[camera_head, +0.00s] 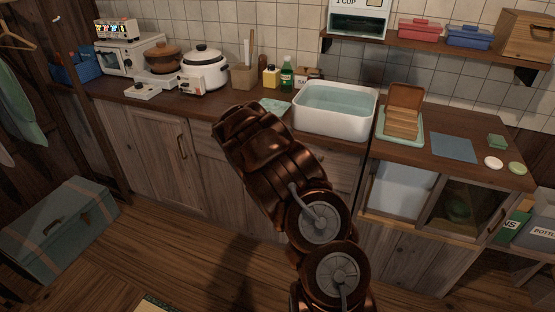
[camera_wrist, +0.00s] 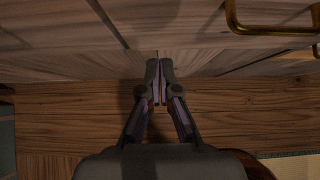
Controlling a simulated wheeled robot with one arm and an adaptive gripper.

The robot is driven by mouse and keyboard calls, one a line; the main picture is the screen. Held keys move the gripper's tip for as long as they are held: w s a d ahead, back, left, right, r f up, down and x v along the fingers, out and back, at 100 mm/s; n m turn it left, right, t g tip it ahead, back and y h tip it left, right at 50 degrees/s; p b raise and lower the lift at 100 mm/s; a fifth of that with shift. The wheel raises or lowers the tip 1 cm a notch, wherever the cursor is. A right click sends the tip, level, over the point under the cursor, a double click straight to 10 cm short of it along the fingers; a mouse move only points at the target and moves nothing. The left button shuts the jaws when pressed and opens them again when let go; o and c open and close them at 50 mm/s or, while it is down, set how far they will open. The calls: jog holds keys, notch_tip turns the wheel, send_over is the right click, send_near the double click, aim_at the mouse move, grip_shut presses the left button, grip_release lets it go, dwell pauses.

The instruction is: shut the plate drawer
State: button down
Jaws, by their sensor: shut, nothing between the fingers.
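The row of wooden cabinet and drawer fronts (camera_head: 160,165) runs under the counter. My arm covers the middle of this row in the head view, so I cannot tell which front is the plate drawer or how far it stands out. My gripper (camera_wrist: 157,80) shows only in the wrist view; in the head view it is hidden behind my arm. Its two fingers are together and empty. They point at a pale wooden front (camera_wrist: 175,30); I cannot tell whether they touch it. A brass handle (camera_wrist: 270,27) is to the right of the fingertips, apart from them.
The counter holds a white water basin (camera_head: 335,108), a rice cooker (camera_head: 204,70) and a bread board (camera_head: 400,138). A sliding-door cabinet (camera_head: 400,190) stands right of my arm. A blue-grey trunk (camera_head: 60,230) sits on the floor at left. The wooden floor (camera_head: 170,255) between is clear.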

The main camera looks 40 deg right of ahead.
jog(key=v, duration=0.7)
jog(key=shift+s+r, duration=0.25)
jog(key=shift+a, duration=0.1)
jog(key=s+a+r+m+g+p, duration=0.2)
jog(key=s+a+r+m, duration=0.2)
jog(key=s+r+m, duration=0.4)
jog(key=s+a+r+m+g+p, duration=0.1)
jog(key=s+a+r+m+p, duration=0.1)
jog(key=s+a+r+m, duration=0.45)
jog(key=s+a+r+m+g+y+p, duration=0.1)
jog(key=s+a+r+m+y, duration=0.1)
jog(key=s+a, duration=0.5)
jog(key=s+a+r+m+g+y+p, duration=0.1)
jog(key=s+a+r+m+y+p, duration=0.1)
jog(key=s+a, duration=0.5)
jog(key=s+a+r+m+g+y+p, duration=0.1)
jog(key=s+a+m, duration=0.4)
jog(key=s, duration=1)
jog(key=a+r+y+p, duration=0.1)
jog(key=a+y, duration=0.1)
jog(key=shift+a+y, duration=0.2)
jog(key=shift+y, duration=0.2)
jog(key=shift+s+m, duration=0.15)
jog(key=shift+m, duration=0.1)
